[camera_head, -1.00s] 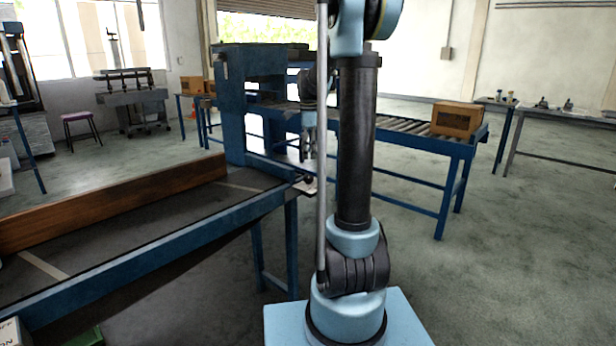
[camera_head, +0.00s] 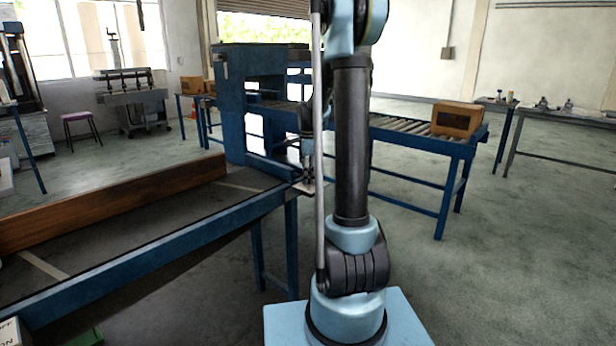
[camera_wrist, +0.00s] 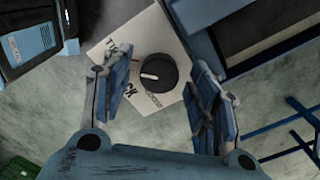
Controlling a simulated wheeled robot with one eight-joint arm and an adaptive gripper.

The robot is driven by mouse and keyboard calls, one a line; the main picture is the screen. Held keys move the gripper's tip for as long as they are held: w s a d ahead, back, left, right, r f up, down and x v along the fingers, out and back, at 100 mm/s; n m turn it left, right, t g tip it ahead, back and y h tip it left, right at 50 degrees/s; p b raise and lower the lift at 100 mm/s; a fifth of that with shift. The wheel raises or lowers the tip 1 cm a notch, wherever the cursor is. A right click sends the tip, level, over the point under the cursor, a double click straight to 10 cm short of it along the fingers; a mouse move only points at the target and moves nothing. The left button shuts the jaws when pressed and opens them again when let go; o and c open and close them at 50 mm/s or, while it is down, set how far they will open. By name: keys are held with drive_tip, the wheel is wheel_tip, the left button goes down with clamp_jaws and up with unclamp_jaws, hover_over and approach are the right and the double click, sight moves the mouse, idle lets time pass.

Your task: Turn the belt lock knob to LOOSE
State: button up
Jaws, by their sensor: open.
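In the wrist view the round black knob (camera_wrist: 158,72) sits on a white plate (camera_wrist: 110,45) with dark lettering, partly hidden by my finger and the knob. A white mark on the knob's face points toward the left of that picture. My gripper (camera_wrist: 160,80) is open, with one finger left and one right of the knob, both apart from it in the picture; whether the tips are down at its height I cannot tell. In the head view my gripper (camera_head: 307,173) is over the small plate (camera_head: 304,187) at the belt table's corner; the knob is not clear there.
The belt table (camera_head: 180,228) with a long wooden board (camera_head: 110,202) lies to the left. A blue frame (camera_head: 232,105) stands behind the plate. A roller conveyor (camera_head: 400,128) carries a cardboard box (camera_head: 456,119). Floor at the right is open.

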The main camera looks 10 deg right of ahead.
drive_tip(key=c, duration=1.1)
drive_tip(key=shift+n, duration=0.3)
drive_tip(key=n, duration=1.2)
drive_tip(key=shift+w, duration=0.1)
drive_tip(key=shift+n, duration=2.5)
